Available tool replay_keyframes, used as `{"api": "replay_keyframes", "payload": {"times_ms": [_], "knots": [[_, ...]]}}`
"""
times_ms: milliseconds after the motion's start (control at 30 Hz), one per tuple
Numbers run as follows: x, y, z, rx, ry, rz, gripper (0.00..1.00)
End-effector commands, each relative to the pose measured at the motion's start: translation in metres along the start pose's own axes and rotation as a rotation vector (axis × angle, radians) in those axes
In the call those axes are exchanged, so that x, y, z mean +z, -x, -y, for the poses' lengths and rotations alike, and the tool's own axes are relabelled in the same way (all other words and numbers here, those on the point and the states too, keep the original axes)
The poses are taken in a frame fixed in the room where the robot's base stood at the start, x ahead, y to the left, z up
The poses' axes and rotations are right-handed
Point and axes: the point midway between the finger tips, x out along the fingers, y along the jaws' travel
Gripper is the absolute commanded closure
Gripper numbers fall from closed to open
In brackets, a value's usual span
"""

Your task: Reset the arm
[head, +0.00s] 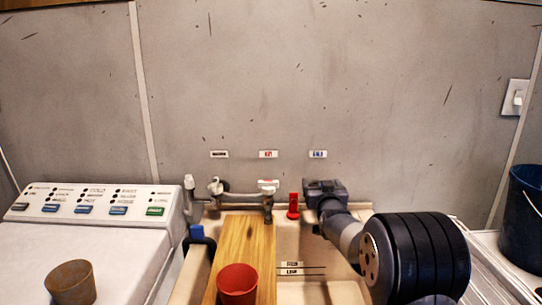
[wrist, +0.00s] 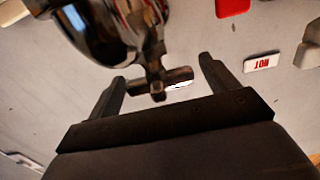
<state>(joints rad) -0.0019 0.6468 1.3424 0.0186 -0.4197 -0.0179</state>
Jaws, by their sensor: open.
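My gripper (head: 325,188) is in front of the wall at the back right of the sink, below the blue-lettered label. In the wrist view my gripper (wrist: 162,69) has its two dark fingers spread apart. A dark metal tap with a cross-shaped handle (wrist: 158,80) shows between the fingers. I cannot tell whether the fingers touch it. My gripper hides this tap in the head view. My arm reaches in from the lower right.
A red lever (head: 293,206) stands just left of my gripper. A wooden board (head: 248,240) lies across the sink (head: 290,241), with a red cup (head: 238,285) on it. A brown pot (head: 71,283) stands on the washer (head: 110,240). A dark bucket (head: 522,220) is at right.

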Motion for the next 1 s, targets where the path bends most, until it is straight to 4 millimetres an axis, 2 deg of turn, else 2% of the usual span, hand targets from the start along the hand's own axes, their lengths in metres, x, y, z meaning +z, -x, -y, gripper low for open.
{"api": "replay_keyframes", "payload": {"times_ms": [433,1000], "knots": [[0.002,0.005,0.001,0.009,-0.002,0.002,0.18],[0.000,0.093,0.002,0.009,-0.002,0.000,0.18]]}}
